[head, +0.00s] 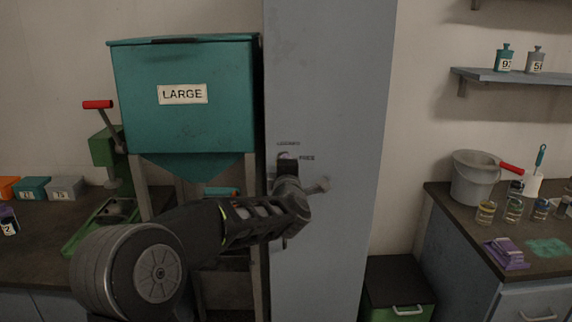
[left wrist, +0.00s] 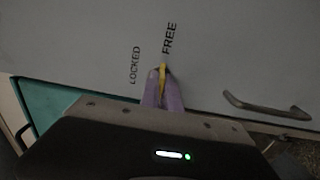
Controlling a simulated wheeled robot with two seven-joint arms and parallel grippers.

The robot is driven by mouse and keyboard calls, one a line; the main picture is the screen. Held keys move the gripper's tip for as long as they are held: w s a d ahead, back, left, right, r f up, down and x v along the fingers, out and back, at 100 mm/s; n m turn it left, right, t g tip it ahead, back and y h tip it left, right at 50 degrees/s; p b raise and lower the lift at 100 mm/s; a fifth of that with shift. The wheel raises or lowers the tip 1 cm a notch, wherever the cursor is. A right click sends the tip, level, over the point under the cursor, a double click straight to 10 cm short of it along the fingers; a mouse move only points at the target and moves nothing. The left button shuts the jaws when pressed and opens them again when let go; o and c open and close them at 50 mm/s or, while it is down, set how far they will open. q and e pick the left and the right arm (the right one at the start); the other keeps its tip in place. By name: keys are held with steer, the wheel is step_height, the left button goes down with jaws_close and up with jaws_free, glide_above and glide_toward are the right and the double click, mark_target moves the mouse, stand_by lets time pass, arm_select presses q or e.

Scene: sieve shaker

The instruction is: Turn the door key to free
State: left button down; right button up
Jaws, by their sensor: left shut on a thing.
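The tall grey door (head: 328,80) carries the labels LOCKED and FREE beside the key. In the left wrist view the small yellow key (left wrist: 162,72) shows between the fingertips, at the lower end of the word FREE (left wrist: 170,39), with LOCKED (left wrist: 135,65) to its left. My left gripper (head: 287,168) is at the door face and shut on the key; its fingers also show in the left wrist view (left wrist: 163,90). The gripper hides the key in the head view. The exact angle of the key is hard to tell. My right gripper is not in view.
A door handle (head: 318,186) sticks out just right of my gripper. A teal bin marked LARGE (head: 182,70) stands left of the door. A counter at right holds a grey bucket (head: 474,182) and several jars. A green cabinet (head: 398,275) stands low between.

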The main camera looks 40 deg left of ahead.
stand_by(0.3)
arm_select(q)
steer(key=c, duration=1.6)
jaws_free()
steer(key=b+v, duration=0.1)
steer(key=v, duration=0.6)
steer(key=shift+s+d, duration=0.25)
steer(key=shift+d, duration=0.05)
